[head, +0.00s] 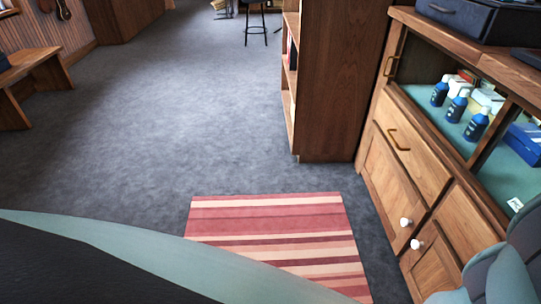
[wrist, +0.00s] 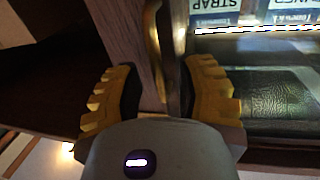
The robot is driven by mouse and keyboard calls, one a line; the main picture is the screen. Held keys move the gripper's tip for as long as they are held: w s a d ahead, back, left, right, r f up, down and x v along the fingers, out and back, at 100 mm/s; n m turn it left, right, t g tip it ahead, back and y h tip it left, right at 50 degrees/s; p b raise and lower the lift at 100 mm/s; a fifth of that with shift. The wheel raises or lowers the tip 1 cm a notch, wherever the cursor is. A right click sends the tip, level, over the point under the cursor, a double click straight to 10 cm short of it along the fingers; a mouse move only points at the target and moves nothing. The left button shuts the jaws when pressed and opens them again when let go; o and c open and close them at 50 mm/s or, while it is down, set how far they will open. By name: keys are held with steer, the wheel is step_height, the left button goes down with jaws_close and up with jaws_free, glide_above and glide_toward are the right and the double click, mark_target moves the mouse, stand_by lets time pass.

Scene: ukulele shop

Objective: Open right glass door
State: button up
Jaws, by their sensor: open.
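In the wrist view my gripper (wrist: 159,82) is open, with one yellow ribbed finger on each side of a curved brass handle (wrist: 153,45) and an upright wooden frame edge (wrist: 135,45). I cannot tell whether the fingers touch them. Boxes with upside-down lettering (wrist: 215,10) and a dark textured surface (wrist: 280,100) show to the right of the frame. In the head view the wooden display cabinet (head: 460,205) stands at the right, with a brass handle (head: 390,66) at its left end. The right glass door's handle and my gripper are out of the head view.
Blue bottles (head: 458,105) and boxes stand inside the cabinet. Below are a drawer with a brass pull (head: 398,139) and doors with white knobs (head: 405,222). A wooden shelf unit (head: 335,80) adjoins the cabinet. A striped rug (head: 275,235) lies in front; the grey carpet (head: 180,130) is clear.

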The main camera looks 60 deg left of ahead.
steer(key=shift+w+d, duration=0.2)
steer(key=shift+w, duration=0.1)
steer(key=shift+c, duration=0.2)
steer(key=shift+s, duration=0.1)
jaws_close()
